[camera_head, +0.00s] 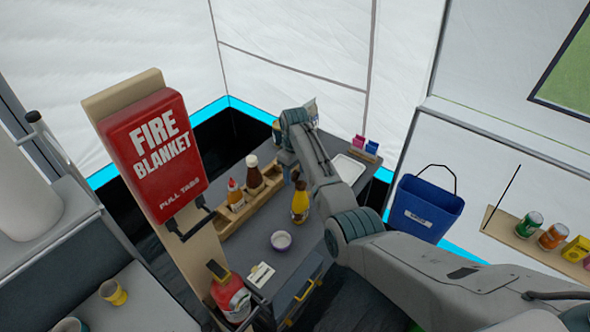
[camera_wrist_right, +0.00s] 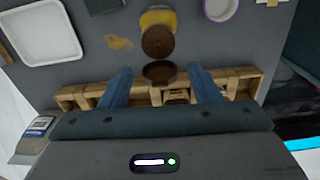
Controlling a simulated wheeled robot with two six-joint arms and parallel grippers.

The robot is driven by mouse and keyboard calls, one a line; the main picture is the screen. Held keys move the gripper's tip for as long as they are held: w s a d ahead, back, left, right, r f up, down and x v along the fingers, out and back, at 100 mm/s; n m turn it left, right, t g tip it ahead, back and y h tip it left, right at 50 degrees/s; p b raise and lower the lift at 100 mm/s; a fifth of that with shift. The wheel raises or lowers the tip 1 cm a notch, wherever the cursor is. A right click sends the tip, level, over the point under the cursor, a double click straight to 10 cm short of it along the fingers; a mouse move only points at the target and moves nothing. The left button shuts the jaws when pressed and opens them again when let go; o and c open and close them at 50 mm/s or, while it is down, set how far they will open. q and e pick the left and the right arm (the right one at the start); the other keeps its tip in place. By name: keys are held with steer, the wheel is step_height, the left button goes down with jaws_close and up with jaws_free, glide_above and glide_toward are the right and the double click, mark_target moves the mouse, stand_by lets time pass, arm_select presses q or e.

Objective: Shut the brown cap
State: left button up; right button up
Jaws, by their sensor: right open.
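A yellow bottle (camera_head: 300,207) with a brown top stands on the grey counter, in front of the wooden rack. In the right wrist view the yellow bottle (camera_wrist_right: 158,17) is seen from above. Its brown cap (camera_wrist_right: 158,42) shows as two round brown parts, one nearer my gripper than the other; the cap looks flipped open. My right gripper (camera_wrist_right: 161,86) is open and empty. Its two blue-grey fingers are spread on either side, with the nearer brown part between and just beyond their tips. In the head view my right arm hides most of the gripper. My left gripper is not in view.
The wooden rack (camera_head: 262,192) holds sauce bottles close to the yellow bottle. A small white bowl (camera_head: 281,241) and a white tray (camera_head: 348,168) stand on the counter. A blue bin (camera_head: 425,208) hangs at the right. A red fire blanket box (camera_head: 155,148) rises at the left.

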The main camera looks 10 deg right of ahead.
steer(key=c, duration=1)
steer(key=t+y, duration=0.1)
steer(key=s+t, duration=0.1)
steer(key=d+t+y, duration=0.1)
steer(key=shift+s+f+t+y, duration=0.1)
steer(key=shift+s+t+y, duration=0.2)
steer(key=shift+t, duration=0.1)
steer(key=shift+s+d+f+t+y+b, duration=0.1)
steer(key=shift+d+t+y+b, duration=0.05)
steer(key=shift+t+y, duration=0.25)
steer(key=shift+s+d+f+t+y+b, duration=0.15)
steer(key=shift+t+y, duration=0.15)
steer(key=shift+t, duration=0.2)
steer(key=shift+r, duration=0.1)
steer(key=shift+a, duration=0.1)
steer(key=o, duration=1)
